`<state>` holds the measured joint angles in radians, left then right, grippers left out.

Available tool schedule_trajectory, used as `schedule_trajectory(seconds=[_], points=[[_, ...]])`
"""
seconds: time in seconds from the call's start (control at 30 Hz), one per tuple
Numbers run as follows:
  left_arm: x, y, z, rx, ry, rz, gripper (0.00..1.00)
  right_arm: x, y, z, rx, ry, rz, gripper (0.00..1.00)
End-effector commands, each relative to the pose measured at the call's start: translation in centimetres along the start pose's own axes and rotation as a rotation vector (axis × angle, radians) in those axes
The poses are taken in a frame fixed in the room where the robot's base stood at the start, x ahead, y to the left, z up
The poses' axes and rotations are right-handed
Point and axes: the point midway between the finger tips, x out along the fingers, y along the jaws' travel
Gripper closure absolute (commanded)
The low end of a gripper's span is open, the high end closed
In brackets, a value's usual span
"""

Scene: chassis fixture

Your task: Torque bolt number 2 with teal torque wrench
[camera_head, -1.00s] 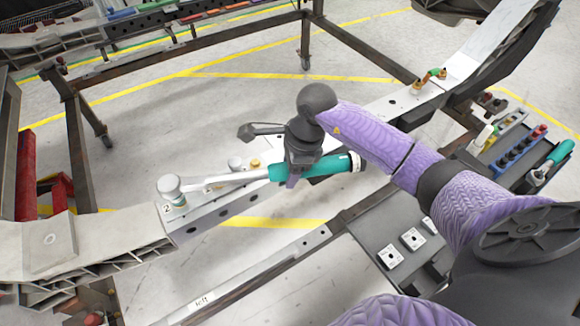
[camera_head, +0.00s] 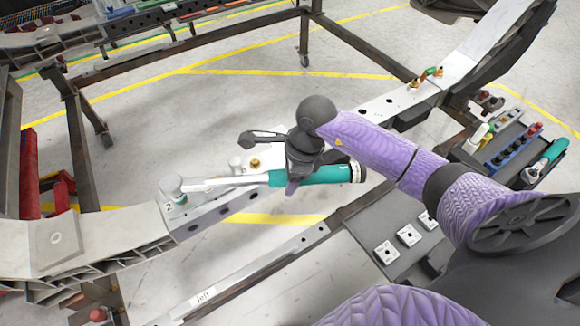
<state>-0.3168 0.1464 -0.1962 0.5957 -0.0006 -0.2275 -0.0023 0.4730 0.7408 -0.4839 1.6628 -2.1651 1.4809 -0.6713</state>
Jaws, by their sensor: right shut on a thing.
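The teal torque wrench (camera_head: 325,175) lies nearly level across the grey rail (camera_head: 215,210). My right gripper (camera_head: 298,176) is shut on its teal handle. The wrench's silver shaft (camera_head: 225,183) runs left to its round head (camera_head: 172,185). The head sits over the spot marked 2 at the left end of the rail. Bolt number 2 itself is hidden under the head, with a bit of teal showing below it. Whether the head is fully seated on the bolt I cannot tell. My left gripper is not in view.
A gold bolt (camera_head: 255,163) and a silver one stand on the rail behind the wrench. A tool tray (camera_head: 500,150) at the right holds another teal-handled tool (camera_head: 548,157) and several sockets. White square blocks (camera_head: 386,252) sit on a grey panel in front.

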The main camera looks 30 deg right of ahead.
Motion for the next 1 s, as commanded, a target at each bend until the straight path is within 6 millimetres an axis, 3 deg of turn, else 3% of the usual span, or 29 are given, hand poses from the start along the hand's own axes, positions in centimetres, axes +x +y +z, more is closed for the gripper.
schedule_trajectory(seconds=[1.0], points=[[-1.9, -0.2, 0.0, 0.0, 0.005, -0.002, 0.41, -0.1, 1.9, 0.1, 0.078, 0.001, -0.019, 1.0]])
